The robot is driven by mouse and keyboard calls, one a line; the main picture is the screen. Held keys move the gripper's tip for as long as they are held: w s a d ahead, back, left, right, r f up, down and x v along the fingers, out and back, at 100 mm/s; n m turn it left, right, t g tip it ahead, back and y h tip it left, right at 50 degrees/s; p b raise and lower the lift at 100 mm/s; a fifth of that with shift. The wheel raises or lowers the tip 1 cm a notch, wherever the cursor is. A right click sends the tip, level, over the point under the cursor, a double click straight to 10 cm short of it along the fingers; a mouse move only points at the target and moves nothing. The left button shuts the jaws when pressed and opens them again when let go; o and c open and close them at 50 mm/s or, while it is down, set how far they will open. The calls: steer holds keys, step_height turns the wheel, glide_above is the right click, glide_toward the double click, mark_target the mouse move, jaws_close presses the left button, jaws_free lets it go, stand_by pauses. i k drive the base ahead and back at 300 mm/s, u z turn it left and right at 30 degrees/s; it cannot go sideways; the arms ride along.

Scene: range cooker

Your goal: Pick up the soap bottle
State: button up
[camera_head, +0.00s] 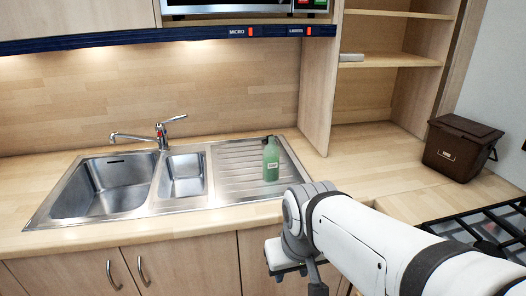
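A green soap bottle (271,162) with a dark cap and a small white label stands upright on the ribbed steel drainboard (232,172), right of the sink basins. My white arm reaches in from the lower right. My gripper (318,284) is partly visible at the bottom edge, in front of the counter and below the bottle, apart from it. Its fingertips are cut off or hidden, so its opening does not show.
A steel sink (103,188) with a faucet (162,132) lies to the left. A brown bin (458,148) stands on the right counter behind a gas hob (485,232). A wooden panel (316,90) rises behind the bottle to the right. The counter (365,160) between panel and bin is clear.

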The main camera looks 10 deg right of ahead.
mark_target(271, 153)
steer(key=u, duration=0.05)
steer(key=i, duration=1)
steer(key=z, duration=0.05)
